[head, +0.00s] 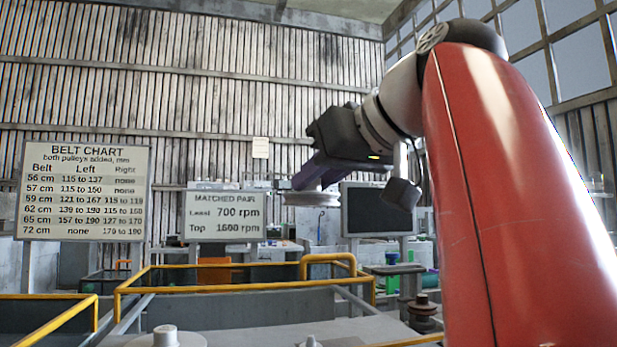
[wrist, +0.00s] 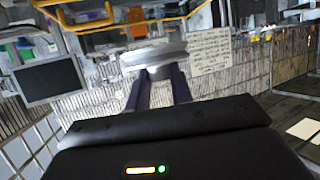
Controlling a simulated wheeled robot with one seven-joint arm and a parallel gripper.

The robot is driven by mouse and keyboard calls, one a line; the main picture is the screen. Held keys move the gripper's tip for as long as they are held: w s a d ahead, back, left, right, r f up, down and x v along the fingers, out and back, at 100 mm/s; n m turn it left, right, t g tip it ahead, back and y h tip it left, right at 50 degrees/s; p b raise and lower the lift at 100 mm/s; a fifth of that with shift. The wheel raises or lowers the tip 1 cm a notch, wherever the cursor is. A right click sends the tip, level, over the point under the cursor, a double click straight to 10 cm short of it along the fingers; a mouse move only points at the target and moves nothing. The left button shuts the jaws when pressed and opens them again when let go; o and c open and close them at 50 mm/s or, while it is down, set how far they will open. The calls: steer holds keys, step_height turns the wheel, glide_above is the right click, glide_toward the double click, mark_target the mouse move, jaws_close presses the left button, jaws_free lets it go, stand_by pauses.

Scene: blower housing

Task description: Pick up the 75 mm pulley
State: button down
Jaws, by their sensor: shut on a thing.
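My gripper (head: 312,184) is raised in the middle of the head view, with its purple fingers pointing down and left. It is shut on a pale grey, round pulley (head: 311,198), held in the air well clear of any surface. In the wrist view the same pulley (wrist: 153,55) sits across the tips of my two purple fingers (wrist: 158,80). I cannot read a size on it. Another light pulley-like part (head: 165,337) shows at the bottom left of the head view, cut off by the frame edge.
Yellow rails (head: 240,288) run across the front. A belt chart board (head: 85,190) stands left, a "Matched pair" sign (head: 224,216) in the middle and a dark screen (head: 378,210) behind my arm. A dark stepped part (head: 422,312) stands right of the rails.

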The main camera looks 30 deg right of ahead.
steer(key=s+a+r, duration=0.2)
steer(key=s, duration=0.6)
steer(key=shift+s, duration=0.3)
stand_by(0.3)
